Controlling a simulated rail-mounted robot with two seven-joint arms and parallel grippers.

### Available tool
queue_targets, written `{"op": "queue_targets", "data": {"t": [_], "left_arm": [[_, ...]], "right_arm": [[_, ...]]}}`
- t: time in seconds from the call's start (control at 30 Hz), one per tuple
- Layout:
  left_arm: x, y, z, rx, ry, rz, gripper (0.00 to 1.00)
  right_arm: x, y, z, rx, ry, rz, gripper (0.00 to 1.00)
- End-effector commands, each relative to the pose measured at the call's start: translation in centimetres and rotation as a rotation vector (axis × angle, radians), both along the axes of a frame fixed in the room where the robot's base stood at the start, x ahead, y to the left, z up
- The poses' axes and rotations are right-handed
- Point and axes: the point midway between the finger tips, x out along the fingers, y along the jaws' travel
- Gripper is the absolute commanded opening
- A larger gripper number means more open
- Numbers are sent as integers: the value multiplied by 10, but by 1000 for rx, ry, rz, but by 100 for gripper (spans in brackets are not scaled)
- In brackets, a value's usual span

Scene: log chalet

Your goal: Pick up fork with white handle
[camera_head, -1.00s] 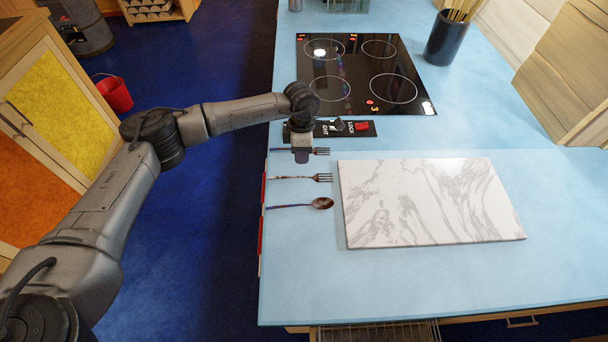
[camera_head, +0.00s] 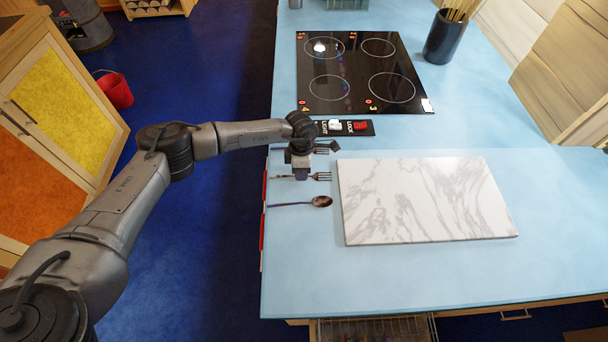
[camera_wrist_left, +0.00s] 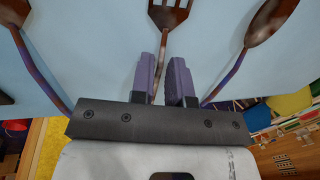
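The fork with the white handle (camera_head: 323,176) lies on the blue counter, the middle of three utensils, its prongs to the right. My left gripper (camera_head: 301,178) is over its handle and hides part of it. In the left wrist view the fork's head (camera_wrist_left: 168,14) is ahead of the fingers, and its pale handle runs down between them. The two purple fingertips of my left gripper (camera_wrist_left: 169,70) are apart, one on each side of the handle. Whether they touch the fork or hang above it, I cannot tell. My right gripper is not in view.
A purple-handled fork (camera_head: 327,147) lies behind and a spoon (camera_head: 320,201) lies in front, both close by. A marble board (camera_head: 425,200) is to the right. The black cooktop (camera_head: 365,75) and its switch panel (camera_head: 345,127) are behind.

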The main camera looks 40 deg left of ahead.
Motion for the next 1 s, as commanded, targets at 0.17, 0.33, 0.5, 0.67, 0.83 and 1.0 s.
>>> {"op": "queue_targets", "data": {"t": [0.17,0.33,0.5,0.67,0.83,1.0], "left_arm": [[0,0,0,0,0,0,7],[0,0,0,0,0,1,0],[0,0,1,0,0,1,0],[0,0,2,-1,0,1,0],[1,1,11,0,-1,1,0],[1,1,37,-1,-6,1,0]], "right_arm": [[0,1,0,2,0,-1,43],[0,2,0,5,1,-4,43],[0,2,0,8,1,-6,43],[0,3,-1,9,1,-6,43],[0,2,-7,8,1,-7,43],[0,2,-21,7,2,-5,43]]}}
